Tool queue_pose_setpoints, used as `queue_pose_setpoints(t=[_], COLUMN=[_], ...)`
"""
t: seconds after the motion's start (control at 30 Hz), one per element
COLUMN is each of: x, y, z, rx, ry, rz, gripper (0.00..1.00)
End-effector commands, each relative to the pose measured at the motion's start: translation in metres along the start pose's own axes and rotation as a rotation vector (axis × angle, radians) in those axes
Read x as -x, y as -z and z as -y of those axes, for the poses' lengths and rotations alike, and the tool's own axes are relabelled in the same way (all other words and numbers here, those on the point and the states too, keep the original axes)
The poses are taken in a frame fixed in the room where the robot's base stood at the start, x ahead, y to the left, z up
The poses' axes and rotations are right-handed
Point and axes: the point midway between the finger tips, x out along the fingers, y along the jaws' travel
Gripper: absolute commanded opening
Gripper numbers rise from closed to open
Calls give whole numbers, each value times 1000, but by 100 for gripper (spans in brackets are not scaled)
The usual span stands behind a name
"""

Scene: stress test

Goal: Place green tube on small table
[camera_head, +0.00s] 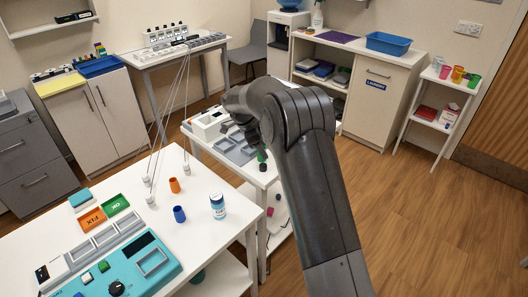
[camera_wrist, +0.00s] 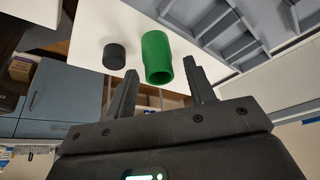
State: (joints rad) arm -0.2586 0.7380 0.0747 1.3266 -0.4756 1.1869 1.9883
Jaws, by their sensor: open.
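The green tube (camera_wrist: 157,52) stands on a white table top (camera_wrist: 90,28) in the wrist view, its open end facing the camera. My gripper (camera_wrist: 160,69) is open, with one finger to each side of the tube's near end. Neither finger clearly touches it. A short black cylinder (camera_wrist: 114,56) stands just left of the tube. In the head view, my arm covers much of the white table (camera_head: 232,172) with grey trays, and hides my fingers. A small green thing (camera_head: 262,156) shows beside the arm there; I cannot tell if it is the tube.
A grey compartment tray (camera_wrist: 215,25) lies right of the tube. A larger white table with a teal device (camera_head: 140,262), blue cup (camera_head: 179,214) and bottle (camera_head: 217,206) stands at front left. A narrow side table (camera_head: 437,76) with coloured cups stands at the right. Floor between is clear.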

Motion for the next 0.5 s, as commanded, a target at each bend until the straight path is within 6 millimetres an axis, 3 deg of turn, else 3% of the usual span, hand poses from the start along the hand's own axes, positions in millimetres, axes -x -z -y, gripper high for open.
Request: queue_pose_setpoints(t=[0.2,0.5], x=[50,92], y=[-1,0], z=[0,0], rx=[1,1], ry=[4,1], rz=[0,0], gripper=[50,50])
